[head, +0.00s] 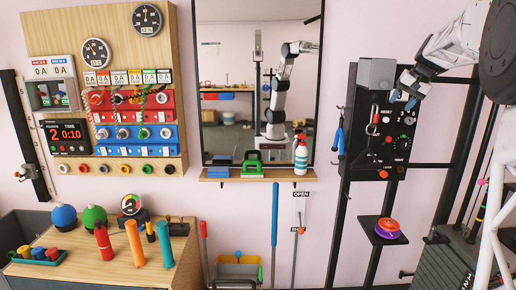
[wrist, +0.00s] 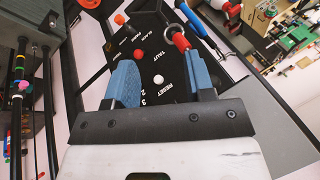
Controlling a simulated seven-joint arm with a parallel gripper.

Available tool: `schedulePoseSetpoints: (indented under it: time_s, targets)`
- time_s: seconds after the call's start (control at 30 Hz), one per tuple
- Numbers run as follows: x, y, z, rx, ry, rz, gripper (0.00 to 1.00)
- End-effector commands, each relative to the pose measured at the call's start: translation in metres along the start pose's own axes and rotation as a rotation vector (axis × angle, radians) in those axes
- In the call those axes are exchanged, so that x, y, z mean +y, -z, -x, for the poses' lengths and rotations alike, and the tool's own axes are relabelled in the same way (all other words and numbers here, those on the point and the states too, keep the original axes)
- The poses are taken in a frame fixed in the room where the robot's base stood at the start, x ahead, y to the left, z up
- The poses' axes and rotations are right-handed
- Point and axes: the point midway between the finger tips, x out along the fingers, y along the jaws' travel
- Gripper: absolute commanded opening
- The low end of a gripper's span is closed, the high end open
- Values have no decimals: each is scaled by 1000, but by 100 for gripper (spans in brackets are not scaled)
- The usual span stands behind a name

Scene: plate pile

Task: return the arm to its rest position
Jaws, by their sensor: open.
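My gripper (head: 402,100) is at the upper right in the head view, in front of a black control panel (head: 392,140) on a grey box. In the wrist view my gripper (wrist: 158,75) has its two blue fingers apart, with nothing held between them. The panel shows behind the fingers in the wrist view (wrist: 150,62), with a white button (wrist: 158,79) in the gap. A red piece with a metal ring (wrist: 181,40) shows by the right finger; I cannot tell if they touch. My arm reaches in from the upper right.
Orange and purple discs (head: 387,228) lie stacked on a small black shelf (head: 369,236) below the panel. Blue-handled pliers (head: 339,137) hang left of it. A mirror (head: 225,110) and a narrow shelf with a spray bottle (head: 301,155) are further left. Black rails stand at the right.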

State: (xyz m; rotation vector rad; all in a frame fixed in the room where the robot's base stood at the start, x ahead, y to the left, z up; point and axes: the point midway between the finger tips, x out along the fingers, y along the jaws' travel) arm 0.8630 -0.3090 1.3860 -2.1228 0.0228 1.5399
Motion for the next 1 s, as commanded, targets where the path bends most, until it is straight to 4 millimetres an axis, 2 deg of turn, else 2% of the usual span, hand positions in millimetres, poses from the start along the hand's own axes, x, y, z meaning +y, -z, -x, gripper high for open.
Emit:
schedulePoseSetpoints:
  time_s: [0.2, 0.47, 0.67, 1.0]
  targets:
    - [-21, -49, 32, 34, -19, 10, 49]
    - [-44, -114, 50, 54, -47, 31, 49]
    - [-61, -173, 45, 46, -77, 56, 49]
    - [-78, -286, 16, 11, -137, 118, 49]
